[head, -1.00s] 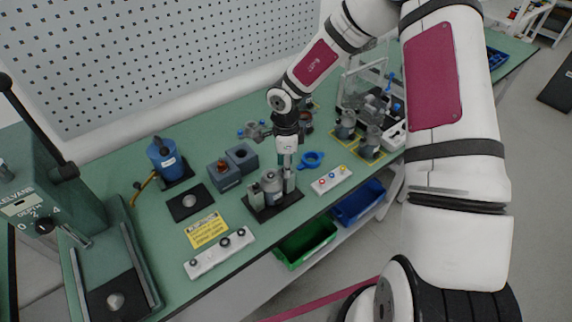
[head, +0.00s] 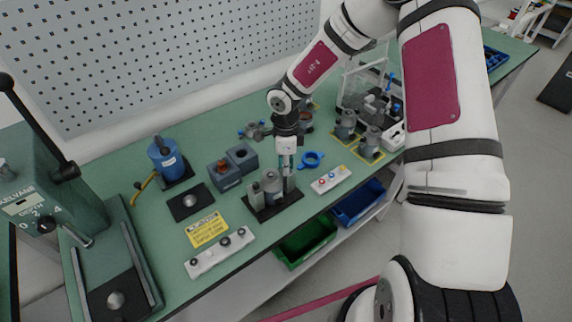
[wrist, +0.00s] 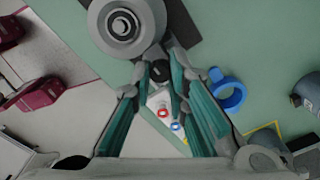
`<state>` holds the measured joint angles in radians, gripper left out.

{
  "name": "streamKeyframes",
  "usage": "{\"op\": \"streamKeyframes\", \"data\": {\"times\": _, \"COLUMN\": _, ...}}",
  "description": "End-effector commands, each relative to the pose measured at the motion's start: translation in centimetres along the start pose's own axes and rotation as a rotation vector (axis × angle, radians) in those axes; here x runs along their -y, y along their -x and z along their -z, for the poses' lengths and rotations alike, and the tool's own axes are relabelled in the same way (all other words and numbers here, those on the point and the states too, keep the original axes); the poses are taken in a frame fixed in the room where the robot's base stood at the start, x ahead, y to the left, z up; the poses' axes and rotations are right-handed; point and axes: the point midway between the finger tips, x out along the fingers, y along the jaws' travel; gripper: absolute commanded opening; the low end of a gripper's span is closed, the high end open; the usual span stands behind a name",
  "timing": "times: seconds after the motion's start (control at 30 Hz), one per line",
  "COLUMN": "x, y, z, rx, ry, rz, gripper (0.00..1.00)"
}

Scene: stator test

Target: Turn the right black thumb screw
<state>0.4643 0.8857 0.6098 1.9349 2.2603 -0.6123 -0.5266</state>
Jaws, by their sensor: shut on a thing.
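The right black thumb screw (wrist: 160,72) shows in the wrist view between the fingertips of my gripper (wrist: 161,76). The teal-padded fingers are shut on its sides. Beside it, up and to the left, is a round grey metal stator part (wrist: 122,24). In the head view this part (head: 271,184) stands upright on a dark base plate (head: 262,214), between a left post (head: 256,196) and a right post. My gripper (head: 286,172) points down over the right post and hides the screw there. The left screw is too small to tell.
A blue ring (head: 312,159) and a white button strip (head: 332,179) lie to the right. Blue-grey blocks (head: 224,175) stand behind left. A second white strip (head: 220,252) and a yellow label lie front left. Green (head: 306,240) and blue bins sit below the table's front edge.

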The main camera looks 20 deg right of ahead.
Motion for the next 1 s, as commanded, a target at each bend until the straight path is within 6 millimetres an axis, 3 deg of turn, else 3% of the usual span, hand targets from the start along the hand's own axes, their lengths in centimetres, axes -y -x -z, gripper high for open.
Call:
{"op": "streamKeyframes", "data": {"times": 0.5, "x": -0.01, "y": 0.09, "z": -0.03, "rx": 0.001, "ry": -0.341, "rz": 0.002, "gripper": 0.0}}
{"op": "streamKeyframes", "data": {"times": 1.0, "x": 0.0, "y": 0.05, "z": -0.04, "rx": 0.001, "ry": -0.451, "rz": 0.001, "gripper": 0.0}}
